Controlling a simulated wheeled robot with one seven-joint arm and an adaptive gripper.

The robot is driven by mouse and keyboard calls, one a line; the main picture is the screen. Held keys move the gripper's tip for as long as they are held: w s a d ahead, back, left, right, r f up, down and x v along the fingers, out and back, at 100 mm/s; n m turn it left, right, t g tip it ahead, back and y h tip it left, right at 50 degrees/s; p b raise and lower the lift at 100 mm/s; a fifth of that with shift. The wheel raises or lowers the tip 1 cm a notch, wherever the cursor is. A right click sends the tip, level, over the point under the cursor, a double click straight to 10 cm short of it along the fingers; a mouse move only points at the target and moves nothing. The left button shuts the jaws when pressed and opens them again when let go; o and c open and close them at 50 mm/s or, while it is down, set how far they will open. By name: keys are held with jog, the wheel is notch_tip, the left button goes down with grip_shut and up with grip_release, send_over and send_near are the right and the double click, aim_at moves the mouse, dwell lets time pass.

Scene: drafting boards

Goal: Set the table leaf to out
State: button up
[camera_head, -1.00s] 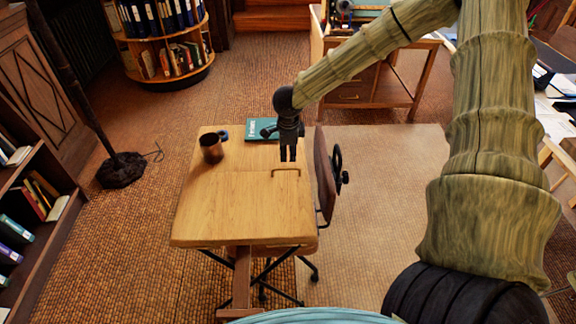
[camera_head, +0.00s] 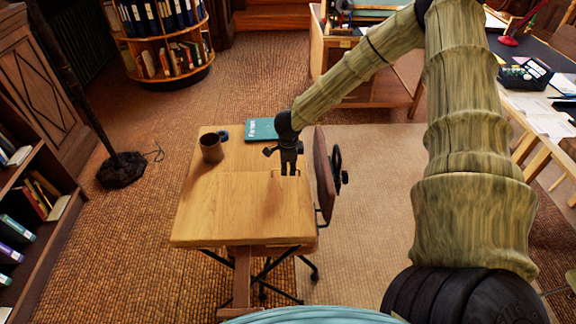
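The wooden table (camera_head: 235,210) stands in the middle of the view, with a seam across its top. The table leaf seems to be one of the two sections at this seam; I cannot tell which. A thin bracket-shaped handle (camera_head: 274,174) sits near the seam at the right, mostly hidden behind my fingers. My gripper (camera_head: 289,172) points down at the handle, its two fingers slightly apart. I cannot tell whether they touch or straddle it.
A dark mug (camera_head: 211,148) and a teal book (camera_head: 262,129) are on the table's far section. A chair (camera_head: 325,175) stands close against the right side. A black-based stand (camera_head: 121,170) and bookshelf (camera_head: 40,200) are at the left. Floor between is clear.

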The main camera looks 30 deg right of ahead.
jog(key=shift+c, duration=0.3)
grip_shut()
jog(key=shift+a+r, duration=0.1)
jog(key=shift+r, duration=0.05)
